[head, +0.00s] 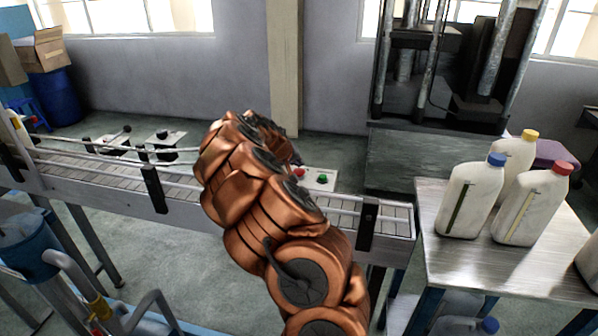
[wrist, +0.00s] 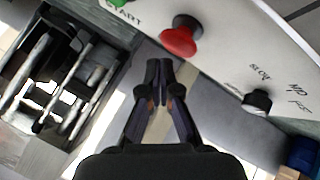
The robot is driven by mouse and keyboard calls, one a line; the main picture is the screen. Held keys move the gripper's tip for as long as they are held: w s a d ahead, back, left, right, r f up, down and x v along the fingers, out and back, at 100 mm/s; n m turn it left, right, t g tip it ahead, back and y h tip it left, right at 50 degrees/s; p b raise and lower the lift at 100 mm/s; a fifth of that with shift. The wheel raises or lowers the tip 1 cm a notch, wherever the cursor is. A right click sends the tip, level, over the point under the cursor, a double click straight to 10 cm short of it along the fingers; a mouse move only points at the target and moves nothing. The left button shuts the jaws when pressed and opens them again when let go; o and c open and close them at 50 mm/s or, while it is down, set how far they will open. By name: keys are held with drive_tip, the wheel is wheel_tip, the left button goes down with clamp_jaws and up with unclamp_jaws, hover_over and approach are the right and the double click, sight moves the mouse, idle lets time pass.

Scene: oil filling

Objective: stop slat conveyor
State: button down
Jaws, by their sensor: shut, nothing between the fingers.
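The slat conveyor (head: 105,172) runs across the left and middle of the head view. Behind its right part is a light control panel with a red button (head: 299,171) and a green button (head: 322,178). In the wrist view the panel (wrist: 225,62) shows the red mushroom button (wrist: 181,37), part of the green button (wrist: 119,3) labelled START, and a black knob (wrist: 257,101). My gripper (wrist: 160,68) is shut and empty, its tips just below the red button in the picture, with a small gap between. My arm hides the gripper in the head view.
A metal table (head: 500,262) with white jugs (head: 468,198) stands at the right. A dark press (head: 440,60) is behind it. Guide rails (head: 110,157) line the conveyor. A blue barrel (head: 55,97) and a cardboard box (head: 43,50) are at the back left.

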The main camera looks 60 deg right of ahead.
sight(298, 172)
drive_tip(key=shift+f, duration=0.15)
drive_tip(key=shift+f+b, duration=0.3)
drive_tip(key=shift+b, duration=0.4)
drive_tip(key=shift+f+b, duration=0.55)
drive_tip(key=shift+b, duration=0.05)
idle(0.9)
drive_tip(key=shift+r, duration=1)
drive_tip(key=shift+r+p, duration=0.35)
drive_tip(key=shift+r, duration=2.1)
